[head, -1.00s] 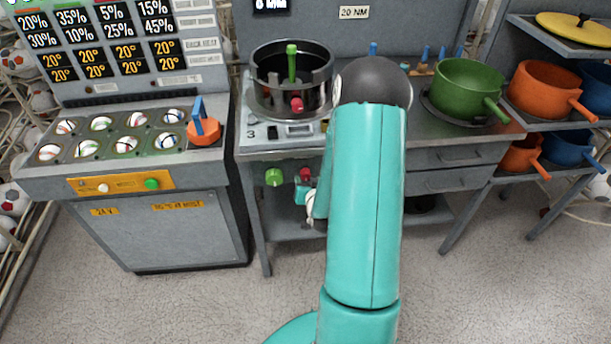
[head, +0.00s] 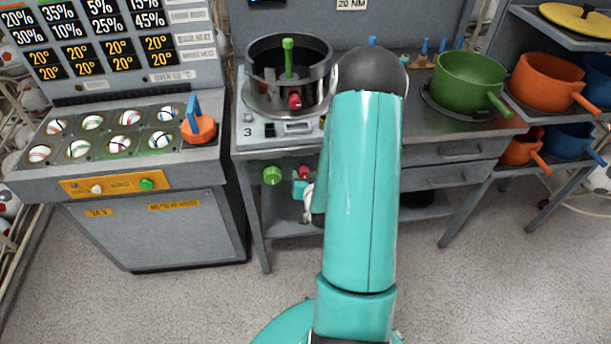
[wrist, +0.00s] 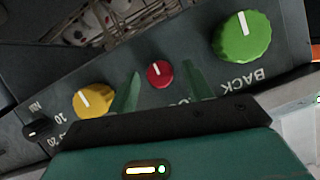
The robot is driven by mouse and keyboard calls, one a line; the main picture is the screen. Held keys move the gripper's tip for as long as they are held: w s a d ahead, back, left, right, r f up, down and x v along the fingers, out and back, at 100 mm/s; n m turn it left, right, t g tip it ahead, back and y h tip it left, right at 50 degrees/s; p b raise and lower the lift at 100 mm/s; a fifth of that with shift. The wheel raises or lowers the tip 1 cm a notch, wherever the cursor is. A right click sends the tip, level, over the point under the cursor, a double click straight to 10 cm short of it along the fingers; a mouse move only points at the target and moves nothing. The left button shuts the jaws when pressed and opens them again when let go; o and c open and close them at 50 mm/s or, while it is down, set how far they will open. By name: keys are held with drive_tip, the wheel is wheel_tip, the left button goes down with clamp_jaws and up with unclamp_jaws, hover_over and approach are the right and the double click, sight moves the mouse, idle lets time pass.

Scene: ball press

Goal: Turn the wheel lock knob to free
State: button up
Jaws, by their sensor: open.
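A small red knob (wrist: 159,73) with a white pointer line sits on the dark front panel, between my gripper's two fingers in the wrist view. It also shows below the press top in the head view (head: 304,172). Its lettering is partly hidden, so I cannot read whether it names the wheel lock. My gripper (wrist: 161,76) is open, its green fingers on either side of the red knob, and no clear contact shows. In the head view, my gripper (head: 299,189) is small and partly hidden by my arm.
A larger green knob (wrist: 243,37) marked BACK is right of the red knob in the wrist view. A yellow knob (wrist: 94,102) and a small black knob (wrist: 37,129) are at left. Above the panel in the head view is a round metal pan (head: 262,100).

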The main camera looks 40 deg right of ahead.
drive_tip(key=c, duration=1)
drive_tip(key=shift+o, duration=0.2)
drive_tip(key=shift+w+a+n+g+h, duration=0.2)
drive_tip(key=shift+n+g+h, duration=0.2)
drive_tip(key=shift+n+h, duration=0.55)
drive_tip(key=n+g+h, duration=0.1)
drive_tip(key=n, duration=0.2)
drive_tip(key=shift+w+a+f+n, duration=0.1)
drive_tip(key=shift+n, duration=0.25)
drive_tip(key=n+h, duration=0.2)
drive_tip(key=n, duration=0.1)
drive_tip(key=shift+f+n+g+h, duration=0.1)
drive_tip(key=shift+n+g+h, duration=0.25)
drive_tip(key=shift+n+g, duration=0.05)
drive_tip(key=shift+n+h, duration=0.9)
drive_tip(key=shift+n, duration=0.9)
